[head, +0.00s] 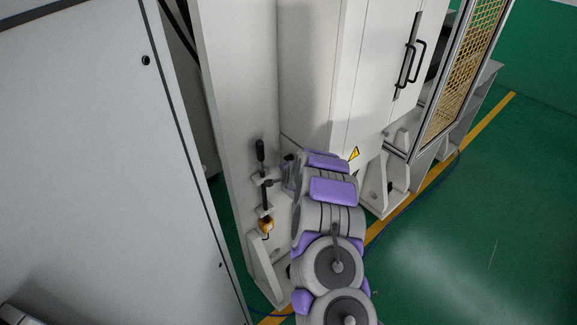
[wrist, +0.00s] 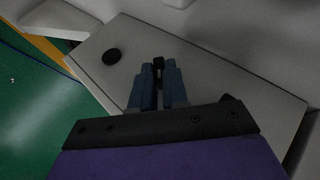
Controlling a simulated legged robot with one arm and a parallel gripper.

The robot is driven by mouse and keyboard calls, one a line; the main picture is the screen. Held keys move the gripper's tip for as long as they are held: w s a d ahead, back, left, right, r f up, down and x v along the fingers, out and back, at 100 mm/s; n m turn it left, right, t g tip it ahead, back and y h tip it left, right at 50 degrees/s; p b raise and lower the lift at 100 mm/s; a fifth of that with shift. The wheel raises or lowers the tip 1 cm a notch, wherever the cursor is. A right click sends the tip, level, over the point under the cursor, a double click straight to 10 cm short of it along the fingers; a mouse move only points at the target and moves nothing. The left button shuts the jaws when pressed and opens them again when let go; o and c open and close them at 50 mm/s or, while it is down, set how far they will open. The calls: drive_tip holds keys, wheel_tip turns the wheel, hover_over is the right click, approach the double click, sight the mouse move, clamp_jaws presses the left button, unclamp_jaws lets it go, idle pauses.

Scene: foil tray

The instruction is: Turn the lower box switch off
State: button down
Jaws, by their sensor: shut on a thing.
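In the wrist view, my gripper (wrist: 158,78) has its two blue-grey fingers close together, shut on a small black piece (wrist: 158,62) between the tips. The fingers hide most of this piece, and I cannot tell for sure that it is the lower box switch. Behind the fingers is a pale grey box face (wrist: 215,75), tilted in the picture, with a round black spot (wrist: 112,57) left of the fingertips. In the head view, my purple and grey arm reaches to a white cabinet; its links hide the box and most of the gripper.
A black-handled lever (head: 260,152) and a yellow fitting (head: 266,226) are on the white post left of my arm. A large grey panel (head: 95,170) stands close on the left. A yellow mesh guard (head: 462,75) is at upper right. Green floor (head: 480,220) is open on the right.

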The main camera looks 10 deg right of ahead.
drive_tip(key=shift+a+f+g+p, duration=0.1)
drive_tip(key=shift+g+p, duration=0.5)
drive_tip(key=shift+p, duration=2.55)
drive_tip(key=c, duration=1.1)
unclamp_jaws()
drive_tip(key=shift+c, duration=0.2)
drive_tip(key=shift+h, duration=0.3)
drive_tip(key=p+v, duration=1)
drive_tip(key=v, duration=0.7)
drive_tip(key=shift+c, duration=0.3)
